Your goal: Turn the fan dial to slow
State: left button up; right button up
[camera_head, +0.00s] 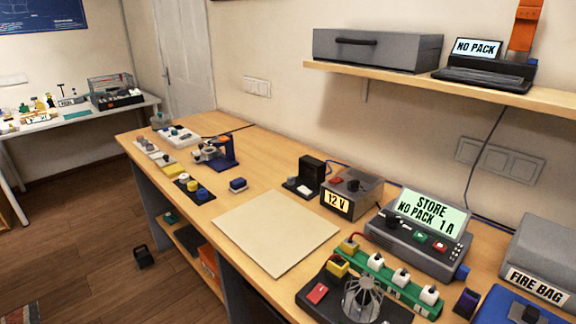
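Neither of my grippers is in view. A dark base with a red switch (317,293) stands at the bottom edge, carrying a grey wire cage (362,299) that may be the fan; the frame cuts it off, and I cannot make out a dial or its setting. A grey box (367,187) reading "12 V" has a black knob and a red button on top. A grey unit (415,246) reading "STORE NO PACK 1 A" has a black knob at its left and red and green buttons. An upright black device (312,170) stands behind a small base.
A pale square mat (275,231) lies bare mid-bench. A green power strip (383,281) with several plugs runs beside the cage. A grey "FIRE BAG" box (545,262) is at the right. Small parts and a blue stand (224,153) occupy the far end. A shelf (420,84) overhangs the back.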

aim_at(290, 179)
jog(key=i+j+z, duration=0.1)
jog(key=i+j, duration=0.15)
jog(key=i+j+z, duration=0.15)
jog(key=j, duration=0.35)
jog(key=i+j+z, duration=0.1)
jog(key=i+j, duration=0.15)
jog(key=j, duration=0.15)
jog(key=i+j+z, duration=0.1)
jog(key=j, duration=0.35)
jog(key=i+j+z, duration=0.15)
jog(key=i+j, duration=0.15)
jog(key=j, duration=0.15)
jog(key=i+j+z, duration=0.1)
jog(key=j, duration=0.35)
jog(key=i+j+z, duration=0.1)
jog(key=j, duration=0.4)
jog(key=i+j+z, duration=0.15)
jog(key=j, duration=0.35)
